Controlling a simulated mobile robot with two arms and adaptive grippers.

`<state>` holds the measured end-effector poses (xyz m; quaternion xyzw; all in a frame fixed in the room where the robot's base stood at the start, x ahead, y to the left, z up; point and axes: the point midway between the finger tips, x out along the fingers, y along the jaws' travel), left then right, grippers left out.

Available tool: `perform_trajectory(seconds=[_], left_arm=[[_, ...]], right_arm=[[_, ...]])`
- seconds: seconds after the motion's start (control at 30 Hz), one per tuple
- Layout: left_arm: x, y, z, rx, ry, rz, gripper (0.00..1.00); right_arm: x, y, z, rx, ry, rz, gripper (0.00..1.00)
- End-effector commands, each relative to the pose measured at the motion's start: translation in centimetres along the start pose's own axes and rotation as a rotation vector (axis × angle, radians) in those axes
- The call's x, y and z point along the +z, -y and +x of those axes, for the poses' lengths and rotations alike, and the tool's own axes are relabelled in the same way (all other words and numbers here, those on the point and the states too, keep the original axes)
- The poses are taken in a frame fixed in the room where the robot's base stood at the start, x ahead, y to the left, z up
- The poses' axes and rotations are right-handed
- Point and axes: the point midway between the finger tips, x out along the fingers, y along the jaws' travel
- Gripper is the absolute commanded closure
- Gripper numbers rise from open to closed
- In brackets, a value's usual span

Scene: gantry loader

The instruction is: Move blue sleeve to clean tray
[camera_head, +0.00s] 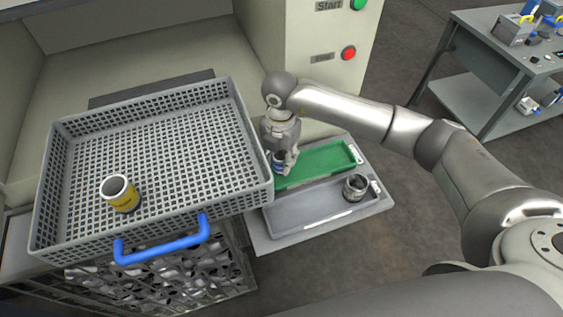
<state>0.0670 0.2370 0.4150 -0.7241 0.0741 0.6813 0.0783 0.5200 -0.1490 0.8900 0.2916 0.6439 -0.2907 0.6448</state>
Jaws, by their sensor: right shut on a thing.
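My right gripper (285,165) points down at the left end of the green tray (323,161). It is shut on the blue sleeve (279,163), of which only a small blue part shows between the fingers. I cannot tell whether the sleeve touches the tray floor. A grey tray (310,205) lies beside the green one, on its near side. No label shows which tray is the clean one. My left gripper is not in view.
A grey mesh basket (150,240) with a blue handle (160,250) holds a yellow-banded sleeve (120,194). A grey metal part (356,187) stands at the grey tray's right end. A Start panel with green (358,4) and red (348,53) buttons rises behind. A workbench (510,60) stands at right.

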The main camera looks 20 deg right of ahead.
Motion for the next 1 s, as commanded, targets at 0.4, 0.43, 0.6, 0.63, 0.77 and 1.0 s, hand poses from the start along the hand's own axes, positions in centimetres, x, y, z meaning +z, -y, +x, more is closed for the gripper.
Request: perform_trajectory(seconds=[0.4,0.43,0.6,0.63,0.77,1.0], left_arm=[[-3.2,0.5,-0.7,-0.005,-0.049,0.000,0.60],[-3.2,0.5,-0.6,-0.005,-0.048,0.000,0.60],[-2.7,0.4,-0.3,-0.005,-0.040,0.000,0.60],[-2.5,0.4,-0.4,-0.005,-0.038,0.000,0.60],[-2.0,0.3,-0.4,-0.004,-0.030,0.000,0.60],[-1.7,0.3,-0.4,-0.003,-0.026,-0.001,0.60]], right_arm=[[0.0,0.0,3.1,-0.001,0.000,-0.001,0.95],[0.0,0.1,3.1,-0.001,0.000,-0.001,0.95],[0.0,0.1,3.5,-0.002,0.000,-0.001,0.62],[0.0,0.1,3.4,-0.002,0.000,-0.001,0.58],[0.0,0.1,3.4,-0.002,0.000,-0.001,0.43],[0.0,0.1,3.4,-0.002,0.000,-0.001,0.43]])
